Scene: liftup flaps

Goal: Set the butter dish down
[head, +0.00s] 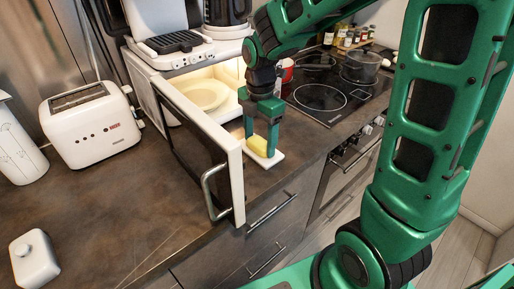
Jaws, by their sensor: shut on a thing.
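My gripper (261,141) points down over the counter's front edge, just right of the open microwave door. It is shut on the butter dish, a small white dish (273,160) with yellow butter (258,146) on it. The dish looks level. I cannot tell whether it touches the counter or is held just above it. A small white lid with a knob (34,260) stands apart on the counter at the lower left.
The microwave (207,72) is lit, with a pale plate (203,95) inside. Its open door (205,150) juts out toward the counter's front edge. A toaster (90,125) and a white jug (18,145) stand left. The hob (320,97) with a pot (361,66) is right. The counter's left middle is bare.

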